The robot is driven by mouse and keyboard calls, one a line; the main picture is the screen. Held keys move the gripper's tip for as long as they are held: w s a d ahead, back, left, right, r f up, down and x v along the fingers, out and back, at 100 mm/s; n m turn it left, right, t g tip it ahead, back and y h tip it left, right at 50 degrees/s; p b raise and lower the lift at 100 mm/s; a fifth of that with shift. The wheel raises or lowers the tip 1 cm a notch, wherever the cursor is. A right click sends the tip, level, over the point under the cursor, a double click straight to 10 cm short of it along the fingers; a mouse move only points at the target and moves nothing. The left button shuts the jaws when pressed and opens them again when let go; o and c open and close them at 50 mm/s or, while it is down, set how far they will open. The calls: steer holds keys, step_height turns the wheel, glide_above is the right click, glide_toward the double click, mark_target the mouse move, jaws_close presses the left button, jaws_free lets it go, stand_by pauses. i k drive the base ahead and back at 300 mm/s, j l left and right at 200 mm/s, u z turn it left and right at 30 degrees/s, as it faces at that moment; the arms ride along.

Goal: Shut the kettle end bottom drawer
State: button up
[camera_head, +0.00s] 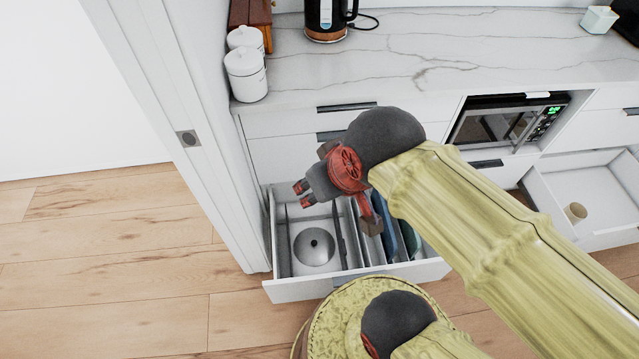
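The kettle end bottom drawer (318,289) stands pulled out at the left end of the white cabinet, below the kettle (326,16). Its front panel faces my base. Inside are a round metal lid (314,247) and several upright flat pieces, one of them a blue board (384,226). My gripper (337,208) is over the rear part of the drawer, with its two red and dark fingers spread apart and nothing seen between them. My arm hides the drawer's right rear part. I cannot tell how high the gripper is above the contents.
At right another low drawer (590,192) is also open, with a small tan cup (576,212) inside. A microwave (508,122) sits in the cabinet between. A white door frame (187,138) stands close to the drawer's left side. Wooden floor (130,290) is free at left.

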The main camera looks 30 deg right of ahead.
mark_target(294, 281)
steer(key=k+l+z, duration=0.25)
steer(key=k+l, duration=0.45)
steer(key=k, duration=0.1)
